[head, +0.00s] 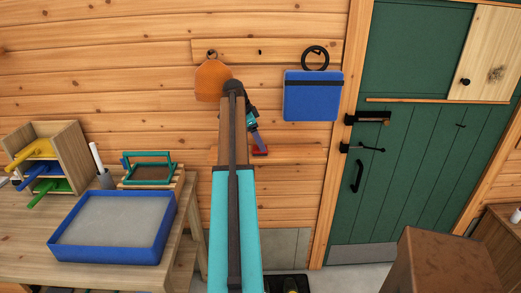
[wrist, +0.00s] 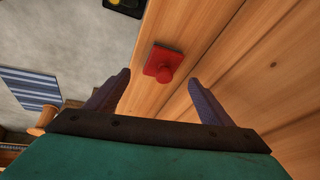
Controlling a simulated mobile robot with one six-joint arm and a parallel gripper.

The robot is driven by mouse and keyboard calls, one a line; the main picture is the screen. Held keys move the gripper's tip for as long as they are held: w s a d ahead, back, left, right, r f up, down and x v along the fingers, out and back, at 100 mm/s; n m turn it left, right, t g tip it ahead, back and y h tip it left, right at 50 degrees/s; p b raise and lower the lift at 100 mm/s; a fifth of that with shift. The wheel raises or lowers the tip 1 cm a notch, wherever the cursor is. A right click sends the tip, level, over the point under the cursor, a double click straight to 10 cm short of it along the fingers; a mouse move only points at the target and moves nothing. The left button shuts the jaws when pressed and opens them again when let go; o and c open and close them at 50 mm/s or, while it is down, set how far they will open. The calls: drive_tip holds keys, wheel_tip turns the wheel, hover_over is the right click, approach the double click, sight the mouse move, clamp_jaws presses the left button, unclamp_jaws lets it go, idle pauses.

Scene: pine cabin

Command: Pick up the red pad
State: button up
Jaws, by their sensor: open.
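The red pad (wrist: 160,58) is a small flat red block with a round red knob. It sits on a wooden ledge (wrist: 178,30) on the pine wall. My gripper (wrist: 159,78) is open, with one finger on each side of the picture and the pad between and beyond the fingertips. Nothing is held. In the head view the red pad (head: 260,151) shows just below my gripper (head: 256,138), partly hidden by it. I cannot tell the exact gap between them.
An orange bag (head: 209,82) and a blue pouch (head: 312,97) hang on the wall above. A table with a blue-rimmed tray (head: 112,256) stands at left. A green door (head: 385,190) and a brown box (head: 440,262) are at right. Grey floor (wrist: 75,50) shows below the ledge.

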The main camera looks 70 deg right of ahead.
drive_tip(key=shift+p+x, duration=0.5)
drive_tip(key=shift+x, duration=1.55)
drive_tip(key=c, duration=1.3)
